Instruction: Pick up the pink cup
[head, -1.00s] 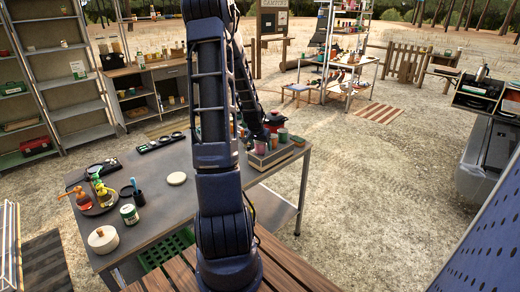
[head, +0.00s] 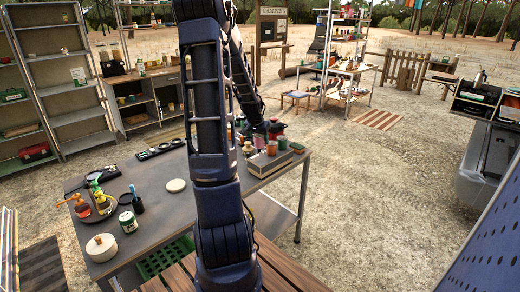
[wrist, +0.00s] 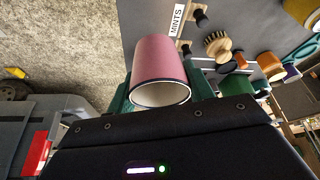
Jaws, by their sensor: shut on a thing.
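The pink cup (wrist: 160,60) is in the middle of the wrist view, with its open rim toward my palm. My gripper (wrist: 160,88) has its green fingers on both sides of the cup and is shut on it. In the head view, my gripper (head: 262,128) is over the far right end of the grey table (head: 160,212), among several small cups. The cup's contact with any surface is hidden.
In the wrist view, a MINTS label (wrist: 177,20), a wooden brush (wrist: 217,45) and an orange cup (wrist: 270,66) lie close by. A white lidded pot (head: 102,246) and a jar (head: 127,221) stand front left.

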